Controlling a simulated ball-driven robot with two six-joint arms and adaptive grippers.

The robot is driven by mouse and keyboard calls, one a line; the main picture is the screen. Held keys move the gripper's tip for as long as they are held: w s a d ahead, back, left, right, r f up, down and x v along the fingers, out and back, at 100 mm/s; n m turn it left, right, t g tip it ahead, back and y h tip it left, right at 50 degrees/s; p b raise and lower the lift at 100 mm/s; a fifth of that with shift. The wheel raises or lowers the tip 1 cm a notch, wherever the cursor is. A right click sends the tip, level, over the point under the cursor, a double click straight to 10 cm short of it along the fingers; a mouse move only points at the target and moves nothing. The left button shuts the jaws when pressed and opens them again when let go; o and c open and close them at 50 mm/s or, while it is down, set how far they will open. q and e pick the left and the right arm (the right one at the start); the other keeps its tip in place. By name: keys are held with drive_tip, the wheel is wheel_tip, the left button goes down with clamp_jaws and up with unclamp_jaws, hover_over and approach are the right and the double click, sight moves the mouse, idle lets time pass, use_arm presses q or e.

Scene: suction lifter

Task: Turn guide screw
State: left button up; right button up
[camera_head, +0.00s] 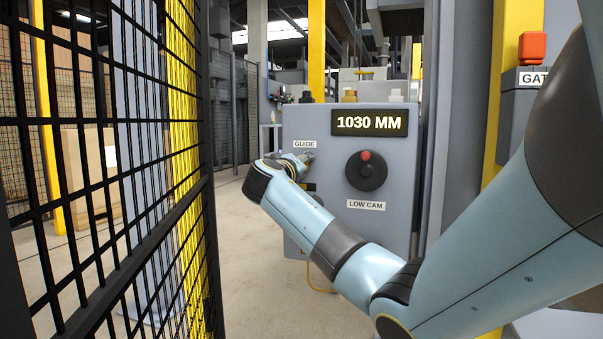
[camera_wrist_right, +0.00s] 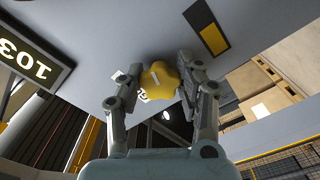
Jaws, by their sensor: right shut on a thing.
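The guide screw has a yellow lobed knob (camera_wrist_right: 160,82) with a pale mark on its face. It sits on the grey control box (camera_head: 400,220). My right gripper (camera_wrist_right: 158,70) is shut on the knob, one finger on each side of it. In the head view the right gripper (camera_head: 308,158) is at the box face just below the GUIDE label (camera_head: 305,144), and the wrist and fingers hide the knob there. The display (camera_head: 369,122) reads 1030 MM. My left gripper is in neither view.
A black handwheel (camera_head: 366,171) with a red knob is to the right of the gripper, above a LOW CAM label (camera_head: 366,205). A black mesh fence (camera_head: 110,170) stands close on the left. A red button (camera_head: 532,47) tops a GATE box at upper right.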

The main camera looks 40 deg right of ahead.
drive_tip(key=m+b, duration=0.2)
drive_tip(key=m, duration=0.1)
drive_tip(key=shift+f+m, duration=0.3)
drive_tip(key=shift+f, duration=0.1)
drive_tip(key=shift+w+m+b, duration=0.1)
drive_tip(key=shift+m+b, duration=0.75)
drive_tip(key=shift+m, duration=1.05)
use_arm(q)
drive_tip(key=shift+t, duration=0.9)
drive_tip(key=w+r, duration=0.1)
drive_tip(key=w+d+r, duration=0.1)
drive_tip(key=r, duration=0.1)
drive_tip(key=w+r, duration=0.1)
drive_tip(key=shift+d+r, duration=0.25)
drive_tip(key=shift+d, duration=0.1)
use_arm(e)
drive_tip(key=shift+r, duration=0.1)
drive_tip(key=o, duration=0.9)
drive_tip(key=shift+o, duration=1.4)
drive_tip(key=shift+r, duration=0.15)
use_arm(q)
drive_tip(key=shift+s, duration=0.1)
